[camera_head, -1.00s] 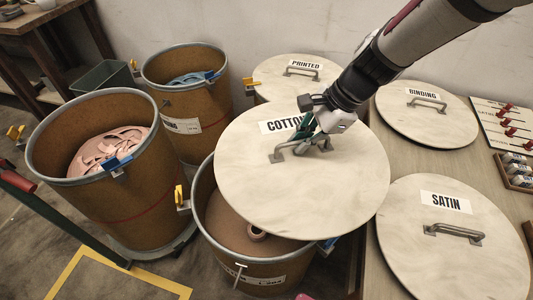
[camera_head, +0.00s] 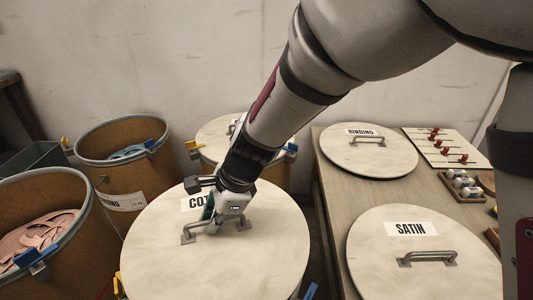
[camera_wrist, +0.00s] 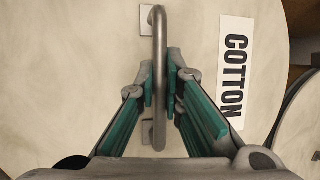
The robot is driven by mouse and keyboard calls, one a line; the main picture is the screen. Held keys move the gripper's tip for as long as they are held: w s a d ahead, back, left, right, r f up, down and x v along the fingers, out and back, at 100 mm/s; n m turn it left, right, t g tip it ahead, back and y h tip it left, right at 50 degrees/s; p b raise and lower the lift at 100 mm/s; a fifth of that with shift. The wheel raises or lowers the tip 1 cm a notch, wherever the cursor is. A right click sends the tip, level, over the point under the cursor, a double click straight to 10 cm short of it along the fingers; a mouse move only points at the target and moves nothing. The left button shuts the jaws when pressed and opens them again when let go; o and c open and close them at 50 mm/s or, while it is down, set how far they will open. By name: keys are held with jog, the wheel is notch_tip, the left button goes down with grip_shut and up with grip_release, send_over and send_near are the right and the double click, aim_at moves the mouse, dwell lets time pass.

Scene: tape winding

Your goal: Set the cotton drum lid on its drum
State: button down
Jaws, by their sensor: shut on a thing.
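The cotton drum lid (camera_head: 260,255) is a pale round disc with a metal bar handle (camera_head: 188,238) and a COTTON label, partly covered by my arm in the head view. My gripper (camera_head: 214,226) is shut on the handle. In the wrist view my gripper (camera_wrist: 161,85) has its fingers on both sides of the handle bar (camera_wrist: 159,30), beside the COTTON label (camera_wrist: 234,70). The lid looks roughly level. It hides nearly all of the cotton drum beneath it; only clips show by its edge. I cannot tell whether the lid touches the rim.
Open drums stand at left, one with pink material (camera_head: 35,240), one with blue (camera_head: 125,150). A lidded drum (camera_head: 222,128) stands behind my arm. The table at right carries the BINDING lid (camera_head: 345,160), the SATIN lid (camera_head: 405,225), a board (camera_head: 450,140) and a small tray (camera_head: 462,197).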

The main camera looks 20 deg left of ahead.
aim_at(220, 233)
jog(key=shift+f+b, duration=2.1)
jog(key=shift+f, duration=1)
jog(key=c, duration=1.6)
grip_release()
jog(key=shift+c, duration=0.2)
jog(key=v, duration=1.2)
jog(key=shift+w, duration=0.1)
